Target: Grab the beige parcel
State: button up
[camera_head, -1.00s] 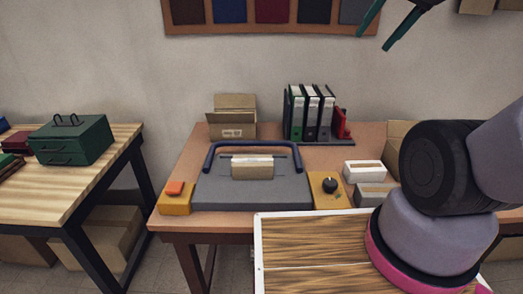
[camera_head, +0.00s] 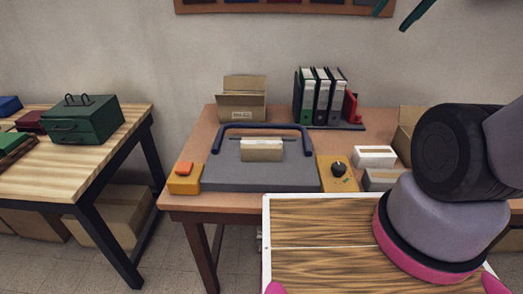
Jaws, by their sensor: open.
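The beige parcel (camera_head: 262,150) is a small box with a paler band. It rests on the flat grey bed of a machine (camera_head: 262,178), under or just in front of a dark blue U-shaped bar (camera_head: 262,127). My gripper (camera_head: 391,20) shows only in part at the top right edge, as two teal fingers held apart with nothing between them. It is high above the desk and well away from the parcel. The rest of the gripper is cut off by the frame.
An open cardboard box (camera_head: 242,103) and binders (camera_head: 321,97) stand behind the machine. White boxes (camera_head: 374,157) and a yellow block with a black knob (camera_head: 338,171) are at its right. A yellow block with an orange button (camera_head: 184,178) is at its left. A wooden desk (camera_head: 190,205) carries them.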

jog(key=shift+o, duration=0.3)
jog(key=o, duration=0.5)
jog(key=shift+o, duration=0.2)
jog(key=shift+w+a+f+g, duration=0.2)
jog(key=shift+w+g, duration=0.05)
jog(key=shift+g, duration=0.05)
jog(key=m+g+y, duration=0.8)
jog(key=m+y, duration=0.1)
jog(key=y, duration=0.1)
send_over(277, 143)
jog(key=s+d, duration=0.1)
jog(key=d, duration=0.6)
notch_tip(277, 143, down, 28)
jog(key=f+m, duration=0.1)
jog(key=f, duration=0.3)
jog(key=a+f+m+t+y, duration=0.1)
jog(key=f+m, duration=0.1)
jog(key=f, duration=0.2)
jog(key=w+a+f+m, duration=0.1)
jog(key=f, duration=0.4)
jog(key=shift+a+m+t, duration=0.1)
jog(key=shift+m+t, duration=0.2)
jog(key=shift+m, duration=0.1)
jog(key=x, duration=0.5)
jog(key=shift+a, duration=0.15)
jog(key=shift+r+x, duration=0.15)
jog(key=shift+x, duration=1.2)
jog(key=shift+r+x, duration=0.2)
jog(key=shift+x, duration=1.15)
